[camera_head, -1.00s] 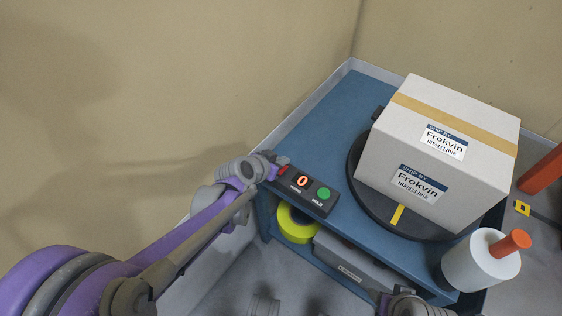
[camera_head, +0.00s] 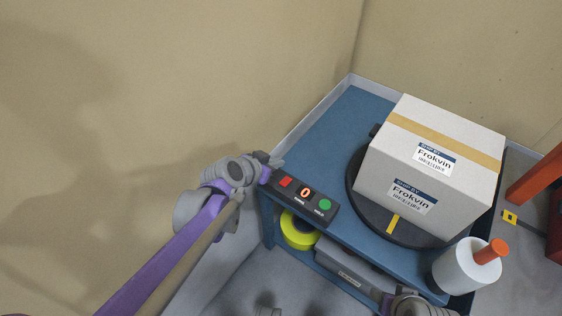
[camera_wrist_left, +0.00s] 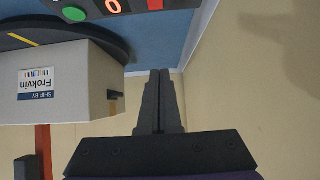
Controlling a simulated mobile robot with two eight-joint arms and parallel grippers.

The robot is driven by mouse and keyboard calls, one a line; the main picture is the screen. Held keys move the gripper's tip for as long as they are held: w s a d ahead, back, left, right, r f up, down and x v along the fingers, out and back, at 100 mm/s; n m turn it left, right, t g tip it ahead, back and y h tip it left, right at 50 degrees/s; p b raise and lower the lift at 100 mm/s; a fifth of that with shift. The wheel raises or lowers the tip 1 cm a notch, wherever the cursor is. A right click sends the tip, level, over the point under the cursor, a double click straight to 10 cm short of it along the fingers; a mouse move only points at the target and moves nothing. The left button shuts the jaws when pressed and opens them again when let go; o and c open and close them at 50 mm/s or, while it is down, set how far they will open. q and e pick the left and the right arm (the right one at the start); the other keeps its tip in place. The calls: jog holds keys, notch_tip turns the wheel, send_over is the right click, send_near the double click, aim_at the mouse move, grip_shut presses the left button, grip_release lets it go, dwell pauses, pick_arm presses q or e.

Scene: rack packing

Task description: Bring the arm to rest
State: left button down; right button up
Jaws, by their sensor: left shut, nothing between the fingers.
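My left gripper (camera_head: 270,160) is shut and empty, just left of the control panel's red button in the head view. Its closed fingers (camera_wrist_left: 159,95) show in the middle of the left wrist view. The arm comes up from the lower left. The control panel (camera_head: 303,195) has a red button, a display reading 0 and a green button. It sits on the blue bench top (camera_head: 335,130). Part of my right arm shows at the bottom edge in the head view; its fingers cannot be made out.
A taped box (camera_head: 430,170) labelled Frokvin stands on a black turntable (camera_head: 365,209). A white roll (camera_head: 460,270) with an orange handle stands at the bench's front right. A yellow-green tape roll (camera_head: 297,230) lies on the shelf below. Beige walls (camera_head: 180,80) enclose the left and back.

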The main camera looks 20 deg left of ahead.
pick_arm(q)
jog(key=shift+s+r, duration=0.2)
jog(key=shift+r, duration=0.05)
pick_arm(e)
jog(key=shift+r, duration=0.1)
dwell(0.3)
pick_arm(q)
jog(key=s+a+f+n+g+y, duration=0.1)
jog(key=s+f+n+g+y, duration=0.15)
jog(key=s, duration=0.95)
jog(key=s+f+n+g+y, duration=0.1)
jog(key=s+f+g, duration=0.2)
jog(key=s, duration=0.8)
notch_tip(320, 180, up, 18)
jog(key=t+p, duration=0.1)
jog(key=p, duration=1.5)
jog(key=shift+w+a+f, duration=0.2)
jog(key=shift+w+a, duration=0.15)
pick_arm(e)
notch_tip(320, 180, up, 18)
jog(key=w, duration=0.2)
jog(key=shift+t, duration=0.4)
